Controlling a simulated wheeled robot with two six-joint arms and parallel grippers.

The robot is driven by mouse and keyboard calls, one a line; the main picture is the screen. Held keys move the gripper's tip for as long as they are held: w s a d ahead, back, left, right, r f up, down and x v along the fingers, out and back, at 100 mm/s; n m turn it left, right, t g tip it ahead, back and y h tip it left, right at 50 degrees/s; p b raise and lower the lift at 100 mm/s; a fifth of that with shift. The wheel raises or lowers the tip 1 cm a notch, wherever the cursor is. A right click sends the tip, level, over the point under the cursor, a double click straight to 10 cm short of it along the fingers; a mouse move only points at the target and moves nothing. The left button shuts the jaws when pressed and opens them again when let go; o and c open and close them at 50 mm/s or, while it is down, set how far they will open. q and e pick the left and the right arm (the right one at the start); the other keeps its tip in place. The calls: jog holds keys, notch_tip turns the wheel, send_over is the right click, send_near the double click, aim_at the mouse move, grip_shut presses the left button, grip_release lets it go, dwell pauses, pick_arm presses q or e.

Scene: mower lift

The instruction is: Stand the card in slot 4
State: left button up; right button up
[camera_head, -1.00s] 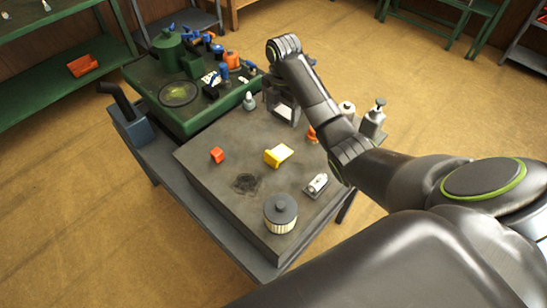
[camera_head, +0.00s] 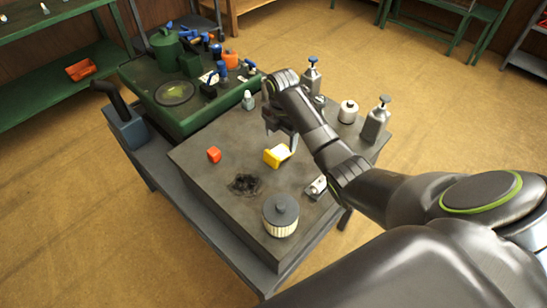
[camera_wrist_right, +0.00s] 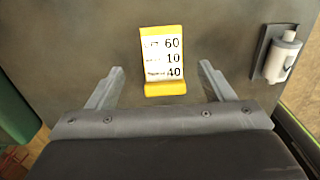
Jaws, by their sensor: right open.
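A yellow card with a white printed face (camera_head: 278,156) is on the grey work surface (camera_head: 225,165), near its middle. In the right wrist view the card (camera_wrist_right: 163,60) shows the numbers 60, 10 and 40, with a yellow lip at its near end. My right gripper (camera_head: 281,140) is open and empty, close to the card's far side in the head view. In the wrist view the card lies ahead, between the lines of the two fingers (camera_wrist_right: 160,72), with clear gaps on both sides. No numbered slot can be made out. My left gripper is out of view.
An orange-red block (camera_head: 214,155), a dark stain (camera_head: 244,184) and a round filter (camera_head: 281,216) are around the card. A white cylinder in a holder (camera_wrist_right: 281,56) is to its right. Pump bottles (camera_head: 376,120) stand at the right edge. A green mower deck (camera_head: 187,122) adjoins the far left.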

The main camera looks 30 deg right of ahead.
aim_at(281, 152)
jog(key=shift+s+f+p, duration=0.15)
jog(key=shift+f+p, duration=0.35)
jog(key=shift+f, duration=2.25)
jog(key=shift+c, duration=0.4)
jog(key=shift+d, duration=0.1)
jog(key=c, duration=1)
jog(key=shift+r, duration=0.1)
